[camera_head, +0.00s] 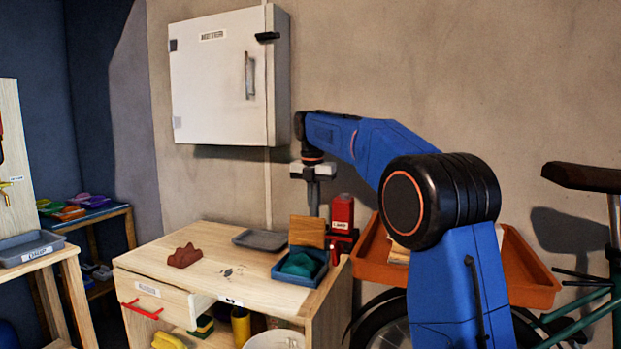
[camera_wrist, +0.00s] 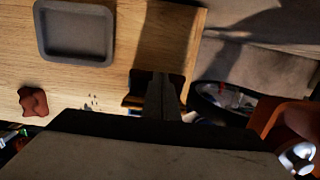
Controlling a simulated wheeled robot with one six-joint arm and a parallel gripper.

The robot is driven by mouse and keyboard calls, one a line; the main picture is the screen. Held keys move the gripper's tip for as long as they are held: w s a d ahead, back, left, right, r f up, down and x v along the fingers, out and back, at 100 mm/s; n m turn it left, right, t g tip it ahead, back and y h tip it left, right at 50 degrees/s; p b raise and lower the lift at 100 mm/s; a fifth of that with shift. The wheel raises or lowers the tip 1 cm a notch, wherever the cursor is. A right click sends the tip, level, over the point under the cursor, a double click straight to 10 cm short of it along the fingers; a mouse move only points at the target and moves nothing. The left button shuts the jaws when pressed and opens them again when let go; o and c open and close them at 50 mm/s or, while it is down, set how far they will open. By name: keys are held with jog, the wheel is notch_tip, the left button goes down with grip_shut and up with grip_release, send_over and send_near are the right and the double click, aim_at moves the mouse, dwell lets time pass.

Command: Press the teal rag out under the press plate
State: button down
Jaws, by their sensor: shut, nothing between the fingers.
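The teal rag (camera_head: 299,264) lies crumpled in a small blue tray (camera_head: 311,282) at the right end of the wooden workbench. A wooden plate (camera_head: 307,232), which looks like the press plate, stands raised at the tray's back edge. My gripper (camera_head: 313,209) points down, above and behind the tray, close to the plate's top in the head view; I cannot tell whether they touch. Its fingers are shut and empty, and they also show in the wrist view (camera_wrist: 163,100). The rag cannot be made out in the wrist view.
A red device (camera_head: 342,213) stands right of the plate. A grey tray (camera_head: 260,240) and a brown-red cloth (camera_head: 184,256) lie on the bench (camera_head: 215,262). An orange tub (camera_head: 525,272) and a bicycle are at right. A white cabinet (camera_head: 222,80) hangs above.

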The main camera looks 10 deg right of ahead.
notch_tip(320, 180, up, 16)
jog(key=s+a, duration=0.2)
jog(key=shift+s, duration=0.3)
dwell(0.3)
